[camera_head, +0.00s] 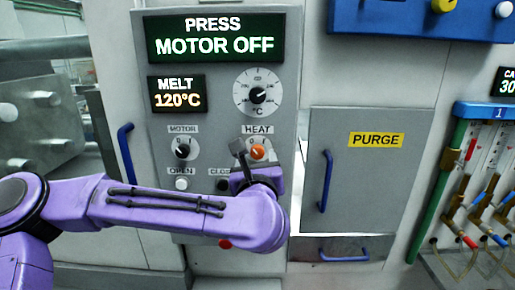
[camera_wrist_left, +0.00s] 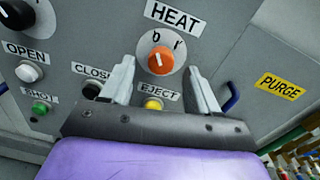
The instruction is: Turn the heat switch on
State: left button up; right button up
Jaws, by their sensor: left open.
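The heat switch (camera_head: 258,152) is a round orange knob with a white pointer line on a pale dial, under the HEAT label on the grey control panel (camera_head: 285,60). The knob (camera_wrist_left: 161,61) also shows in the left wrist view, its pointer line roughly upright between two marks that are hard to read. My left gripper (camera_head: 247,158) is in front of the panel at the knob. In the wrist view the left gripper (camera_wrist_left: 162,82) is open, with one finger on each side of the knob and nothing held. Contact with the knob cannot be told. My right gripper is not in view.
The MOTOR knob (camera_head: 182,148) is left of the heat switch. The OPEN (camera_wrist_left: 28,72), CLOSE (camera_wrist_left: 91,90) and EJECT (camera_wrist_left: 153,104) buttons are close by. A blue handle (camera_head: 326,180) sticks out on the PURGE door (camera_head: 365,185) to the right. A display reads PRESS MOTOR OFF.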

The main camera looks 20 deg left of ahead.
aim_at(257, 152)
pick_arm(q)
jog(key=shift+x, duration=0.9)
jog(key=shift+w, duration=0.15)
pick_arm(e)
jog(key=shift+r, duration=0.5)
pick_arm(q)
jog(key=c, duration=1)
jog(key=shift+c, duration=0.2)
